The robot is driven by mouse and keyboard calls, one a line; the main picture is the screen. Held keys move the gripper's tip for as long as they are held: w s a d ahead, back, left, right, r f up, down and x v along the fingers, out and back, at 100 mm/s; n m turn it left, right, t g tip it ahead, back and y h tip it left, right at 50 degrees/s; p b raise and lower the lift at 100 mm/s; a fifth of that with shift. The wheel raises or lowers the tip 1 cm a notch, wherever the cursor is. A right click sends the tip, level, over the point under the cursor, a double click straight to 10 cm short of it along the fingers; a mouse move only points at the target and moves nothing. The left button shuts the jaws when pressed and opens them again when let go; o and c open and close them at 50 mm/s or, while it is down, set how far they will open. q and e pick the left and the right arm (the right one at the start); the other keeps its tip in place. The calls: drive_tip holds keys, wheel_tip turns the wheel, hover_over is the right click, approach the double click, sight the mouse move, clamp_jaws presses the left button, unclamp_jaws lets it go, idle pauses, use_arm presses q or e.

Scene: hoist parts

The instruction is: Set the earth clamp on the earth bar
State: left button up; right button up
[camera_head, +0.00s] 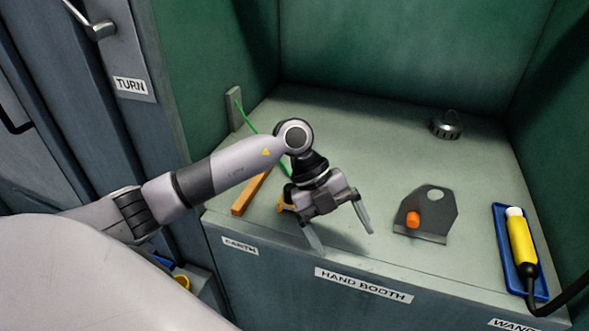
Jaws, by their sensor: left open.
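The earth bar (250,194) is a copper-orange strip lying near the front left of the booth floor, above a label that seems to read EARTH. The earth clamp (286,205) is a small yellow-orange piece to the right of the bar, apart from it, partly hidden behind my left gripper. A green lead (248,119) runs from a grey post toward the clamp and passes behind my arm. My left gripper (341,236) is open, fingers apart and empty, just right of the clamp, toward the front edge. My right gripper is out of view.
A dark plate with an orange knob (437,207) lies to the right. A yellow wand (520,240) rests in a blue tray (500,232) at the far right, its black cable hanging in front. A round metal part (446,126) sits at the back. The middle floor is clear.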

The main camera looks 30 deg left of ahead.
sight(290, 187)
use_arm(q)
drive_tip(key=w+a+r+n+y, duration=0.1)
drive_tip(key=a+y, duration=0.1)
drive_tip(key=a, duration=0.2)
drive_tip(key=w+a+r+n+y, duration=0.1)
drive_tip(key=w+a+y, duration=0.1)
drive_tip(key=a, duration=0.3)
drive_tip(key=w+a+r+n+t+y, duration=0.1)
drive_tip(key=w+a+n+y, duration=0.1)
drive_tip(key=a, duration=0.3)
drive_tip(key=shift+r+y+b, duration=0.3)
drive_tip(key=shift+r+y, duration=0.1)
drive_tip(key=shift+y, duration=0.3)
drive_tip(key=shift+f+b, duration=0.6)
drive_tip(key=shift+f, duration=0.05)
wheel_tip(290, 187, down, 5)
drive_tip(key=b, duration=0.4)
drive_tip(key=shift+f+b, duration=0.4)
drive_tip(key=shift+b, duration=0.05)
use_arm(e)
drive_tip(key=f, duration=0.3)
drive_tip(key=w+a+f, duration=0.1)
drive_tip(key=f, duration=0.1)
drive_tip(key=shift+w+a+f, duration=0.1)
